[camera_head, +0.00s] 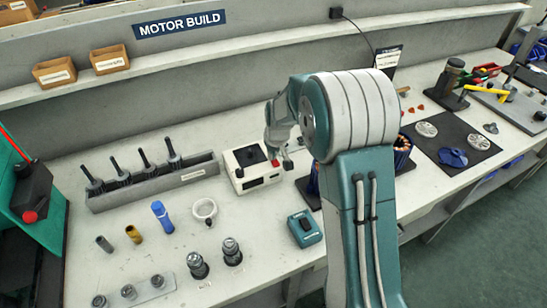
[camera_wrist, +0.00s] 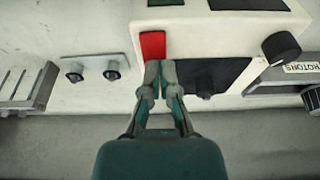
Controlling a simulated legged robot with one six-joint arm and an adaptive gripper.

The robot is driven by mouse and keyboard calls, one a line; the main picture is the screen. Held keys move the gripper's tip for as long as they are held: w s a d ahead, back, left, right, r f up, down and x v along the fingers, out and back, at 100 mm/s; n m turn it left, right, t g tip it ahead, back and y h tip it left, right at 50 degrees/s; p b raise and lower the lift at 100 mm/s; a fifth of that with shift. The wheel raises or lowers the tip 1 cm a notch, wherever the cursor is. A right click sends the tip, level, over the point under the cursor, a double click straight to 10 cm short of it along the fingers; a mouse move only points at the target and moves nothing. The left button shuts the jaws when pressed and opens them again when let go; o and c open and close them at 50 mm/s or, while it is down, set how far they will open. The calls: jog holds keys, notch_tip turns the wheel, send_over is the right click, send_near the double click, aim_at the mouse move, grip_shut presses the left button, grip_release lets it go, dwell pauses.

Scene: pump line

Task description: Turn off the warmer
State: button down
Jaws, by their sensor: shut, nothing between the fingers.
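The warmer is a white box (camera_head: 240,184) with a dark square top, standing mid-bench beside the rotor rack. In the wrist view its white casing (camera_wrist: 205,22) fills the upper part, with a red switch (camera_wrist: 153,44) at its left side and a black knob (camera_wrist: 281,48) at its right. My gripper (camera_wrist: 160,66) is shut and empty, its fingertips at the lower edge of the red switch. I cannot tell whether they touch it. In the head view my gripper (camera_head: 280,160) is over the warmer's right side, and my arm hides what lies behind it.
The rotor rack (camera_head: 150,185) with several upright shafts stands left of the warmer. A teal box (camera_head: 304,228) and a white ring (camera_head: 204,209) are nearer the front. A grey plate with two dark knobs (camera_wrist: 93,68) lies left in the wrist view. Bare bench separates these.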

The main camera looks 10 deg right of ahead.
jog(key=shift+r, duration=0.1)
jog(key=shift+r, duration=0.35)
jog(key=v, duration=0.3)
jog(key=shift+w+a+r, duration=0.15)
jog(key=s+d+r, duration=0.1)
jog(key=s+r, duration=0.4)
jog(key=r, duration=0.3)
jog(key=shift+s+d, duration=0.15)
jog(key=shift+s, duration=0.1)
